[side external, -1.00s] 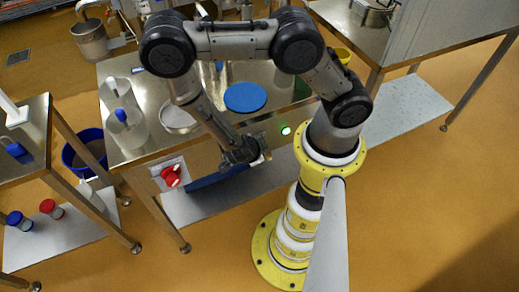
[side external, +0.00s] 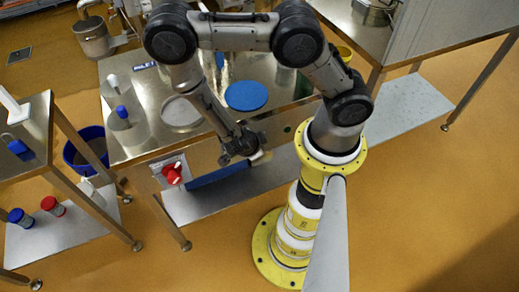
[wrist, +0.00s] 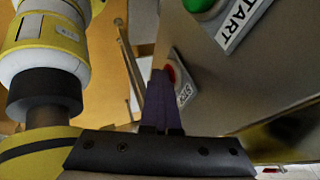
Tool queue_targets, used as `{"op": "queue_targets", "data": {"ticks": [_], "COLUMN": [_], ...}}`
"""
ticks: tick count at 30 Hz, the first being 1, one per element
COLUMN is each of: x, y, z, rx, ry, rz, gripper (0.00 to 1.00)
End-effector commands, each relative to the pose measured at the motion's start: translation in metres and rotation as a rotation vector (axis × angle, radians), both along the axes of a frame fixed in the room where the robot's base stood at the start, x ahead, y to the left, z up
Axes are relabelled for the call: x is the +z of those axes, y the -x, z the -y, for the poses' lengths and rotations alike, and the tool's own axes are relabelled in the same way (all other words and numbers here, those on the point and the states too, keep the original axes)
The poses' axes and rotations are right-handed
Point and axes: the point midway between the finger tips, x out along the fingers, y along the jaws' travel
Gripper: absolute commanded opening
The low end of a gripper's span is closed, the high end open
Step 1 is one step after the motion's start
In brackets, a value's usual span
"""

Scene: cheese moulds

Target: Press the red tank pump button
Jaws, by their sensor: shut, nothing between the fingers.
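The red button (wrist: 169,74) is on a plate marked STOP (wrist: 184,94) in the wrist view, set in the metal front panel. My gripper (wrist: 161,76) is shut and empty, its dark fingers together. The fingertips overlap the left edge of the red button; I cannot tell whether they touch it. A green button (wrist: 204,4) on a plate marked START (wrist: 238,22) is above and to the right. In the side external view my gripper (side external: 256,156) is at the front face of the steel table, hiding the red button.
A red rotary knob (side external: 173,172) on a pale plate sits left on the same front. A blue disc (side external: 246,96) and a round pale dish (side external: 181,113) lie on the steel tabletop (side external: 225,120).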

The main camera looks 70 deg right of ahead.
Motion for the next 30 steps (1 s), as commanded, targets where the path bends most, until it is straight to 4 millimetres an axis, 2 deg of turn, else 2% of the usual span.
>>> {"op": "queue_targets", "data": {"ticks": [1,4,11,21,30], "x": [0.002,0.002,0.001,0.043,0.070], "y": [-0.006,-0.001,0.023,0.024,0.023], "z": [0.002,-0.005,-0.032,-0.064,-0.085], "rx": [0.007,0.009,0.008,0.002,0.002], "ry": [0.021,0.016,0.001,-0.003,-0.002], "rz": [0.021,0.019,0.004,0.005,0.006], "gripper": [0.00,0.00,0.00,0.00,0.00]}}
